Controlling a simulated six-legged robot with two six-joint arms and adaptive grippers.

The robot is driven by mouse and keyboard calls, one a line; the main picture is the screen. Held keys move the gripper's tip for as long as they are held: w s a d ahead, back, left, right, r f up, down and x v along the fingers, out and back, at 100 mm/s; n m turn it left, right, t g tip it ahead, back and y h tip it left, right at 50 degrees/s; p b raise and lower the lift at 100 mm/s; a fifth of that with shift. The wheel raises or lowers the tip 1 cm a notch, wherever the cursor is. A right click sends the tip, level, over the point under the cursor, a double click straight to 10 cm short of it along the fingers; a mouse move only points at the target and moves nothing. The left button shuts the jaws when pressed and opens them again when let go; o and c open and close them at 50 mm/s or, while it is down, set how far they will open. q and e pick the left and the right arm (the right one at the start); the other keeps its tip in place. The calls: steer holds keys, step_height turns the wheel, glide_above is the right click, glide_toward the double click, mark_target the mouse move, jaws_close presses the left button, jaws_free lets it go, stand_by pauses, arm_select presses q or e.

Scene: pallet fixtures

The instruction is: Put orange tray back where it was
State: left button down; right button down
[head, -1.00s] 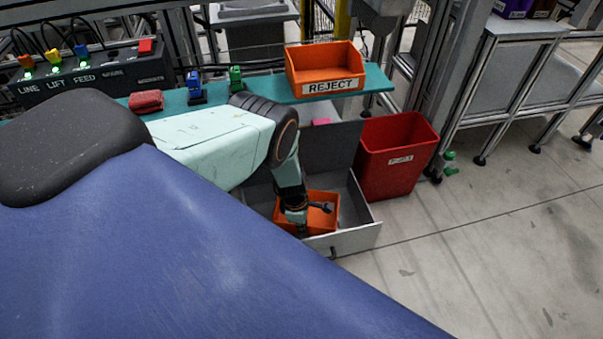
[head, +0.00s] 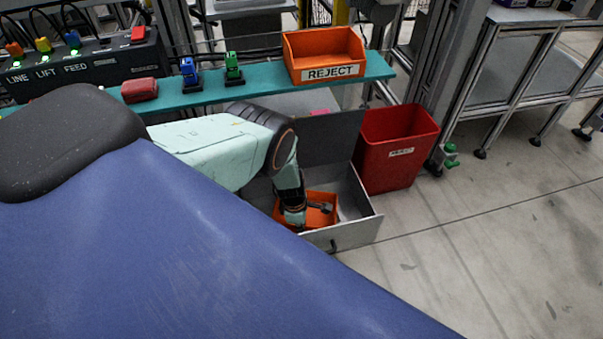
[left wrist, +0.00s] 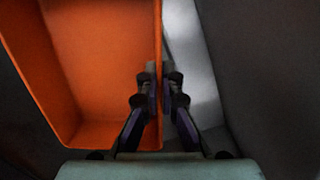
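The orange tray (head: 318,222) lies inside an open grey drawer (head: 362,232), partly hidden behind my left arm and blue body. In the left wrist view the orange tray (left wrist: 95,60) fills the left half, and its right wall runs up between my fingers. My left gripper (head: 320,207) is at the tray. In the left wrist view the left gripper (left wrist: 161,85) has one finger inside the tray and one outside, closed on the wall. My right gripper is not in view.
An orange REJECT bin (head: 325,55) stands on the teal shelf (head: 262,88), with a red block (head: 139,90) and blue and green items further left. A red bin (head: 392,150) stands right of the drawer.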

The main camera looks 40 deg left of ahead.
arm_select(q)
steer(key=c, duration=2)
jaws_free()
steer(key=o, duration=0.5)
step_height(320, 180, up, 13)
steer(key=a+p, duration=0.1)
steer(key=p, duration=0.7)
steer(key=s+d+r+m, duration=0.3)
steer(key=s+r+m, duration=0.2)
steer(key=s+m, duration=0.2)
steer(key=s+d+r+m, duration=0.3)
steer(key=s+r+m, duration=0.2)
steer(key=s+m, duration=0.3)
steer(key=s+d+r+m+y, duration=0.1)
steer(key=s+d+r+m, duration=0.2)
steer(key=s, duration=1)
step_height(320, 180, up, 2)
steer(key=shift+s+d+m+g, duration=0.1)
steer(key=shift+m+g, duration=0.3)
steer(key=shift+m, duration=2.1)
